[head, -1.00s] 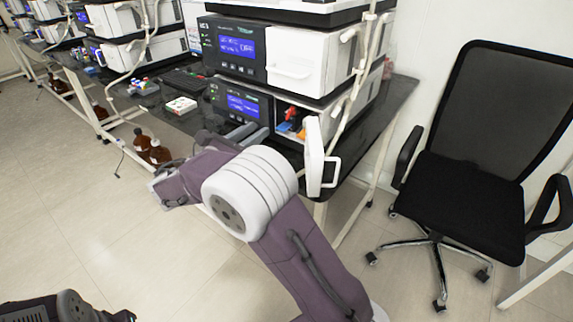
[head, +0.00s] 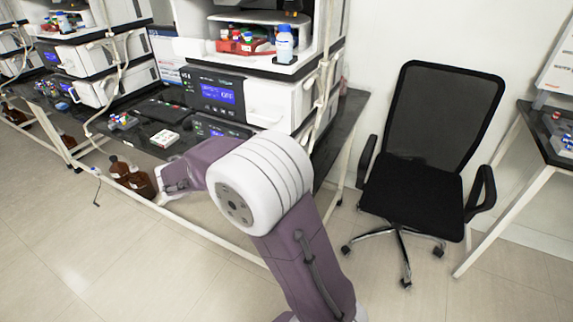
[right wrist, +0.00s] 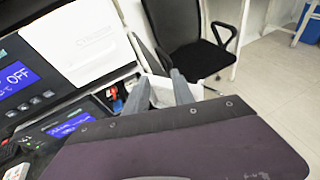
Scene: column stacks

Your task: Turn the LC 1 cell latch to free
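The instrument stack holds an upper module (head: 215,92) with a blue display reading OFF, also in the right wrist view (right wrist: 20,75). A lower module (right wrist: 75,125) with a blue display sits below it. Its opening (right wrist: 113,95) shows small red and blue parts at the right end. I cannot make out the cell latch itself. My right gripper (right wrist: 163,90) has its two grey fingers apart, with a white panel (right wrist: 160,88) showing between them; I cannot tell whether they touch it. My right arm hides this area in the head view. My left gripper is not in view.
A black office chair (head: 425,160) stands right of the bench. Clear floor lies in front.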

